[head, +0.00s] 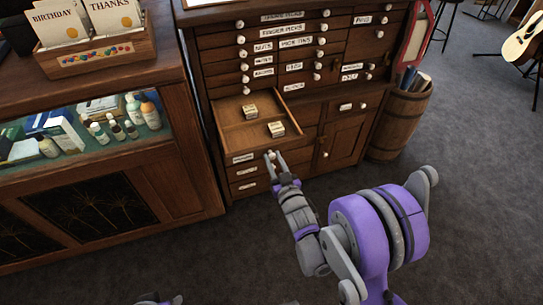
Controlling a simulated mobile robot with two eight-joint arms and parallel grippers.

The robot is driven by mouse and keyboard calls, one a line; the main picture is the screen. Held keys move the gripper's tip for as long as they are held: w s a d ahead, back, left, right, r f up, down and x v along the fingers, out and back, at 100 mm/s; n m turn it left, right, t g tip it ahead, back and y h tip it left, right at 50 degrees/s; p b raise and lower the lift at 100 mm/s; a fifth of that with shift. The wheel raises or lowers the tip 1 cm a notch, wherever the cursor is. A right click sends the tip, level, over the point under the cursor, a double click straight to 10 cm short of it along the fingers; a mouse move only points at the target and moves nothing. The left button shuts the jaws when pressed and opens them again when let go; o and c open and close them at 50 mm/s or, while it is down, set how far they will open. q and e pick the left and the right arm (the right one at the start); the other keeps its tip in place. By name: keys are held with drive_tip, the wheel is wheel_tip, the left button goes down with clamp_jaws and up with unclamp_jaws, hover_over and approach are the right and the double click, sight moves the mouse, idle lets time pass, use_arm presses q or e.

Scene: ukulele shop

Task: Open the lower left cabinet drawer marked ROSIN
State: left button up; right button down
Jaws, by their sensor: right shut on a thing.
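The wooden cabinet (222,47) stands at the back centre with rows of small labelled drawers. A lower left drawer (232,134) is pulled out and shows its inside, with two small pale boxes (250,111) (276,129) in it. The small label (243,157) on its front is too small to read surely. My right gripper (271,157) is shut on the drawer's knob at the right part of that front. The fingers mostly hide the knob.
A glass-fronted counter (180,150) with bottles inside stands close at the left, topped by a wooden card box (95,57). A barrel (400,120) stands right of the cabinet. A cabinet door (345,140) is shut. Grey carpet (470,150) lies clear at the right.

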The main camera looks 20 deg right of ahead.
drive_tip(key=shift+s, duration=0.3)
drive_tip(key=c, duration=0.6)
unclamp_jaws()
drive_tip(key=shift+s, duration=0.1)
drive_tip(key=shift+s+d+b, duration=0.2)
drive_tip(key=shift+s+b, duration=0.6)
drive_tip(key=shift+s, duration=4.5)
